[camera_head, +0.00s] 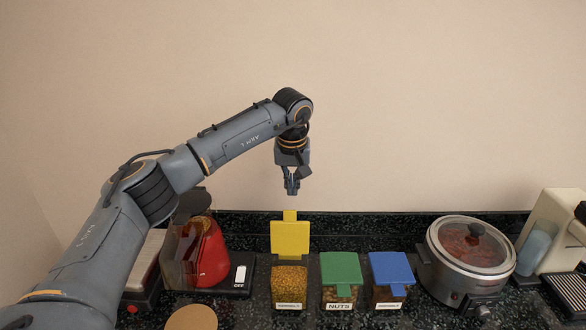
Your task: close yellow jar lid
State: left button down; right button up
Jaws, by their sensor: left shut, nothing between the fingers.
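The yellow lid (290,238) stands raised at the back of its clear jar (289,284), which holds yellow kernels and has a white label. The jar's mouth is open toward me. My left gripper (292,190) points down above the lid, with a small gap between its tips and the lid's upper tab. Its fingers are together with nothing between them. My right gripper is not in view.
A green-lidded jar (341,281) marked NUTS and a blue-lidded jar (390,280) stand closed to the right. Farther right are a glass-lidded cooker (470,258) and a beige machine (555,240). A red appliance (208,253) stands left. The wall behind is bare.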

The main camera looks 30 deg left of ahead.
aim_at(290, 232)
pick_arm(q)
jog(key=s+p, duration=0.1)
jog(key=s+d+f+p, duration=0.1)
jog(key=s+f+p, duration=0.1)
jog(key=shift+d+f, duration=0.25)
dwell(0.4)
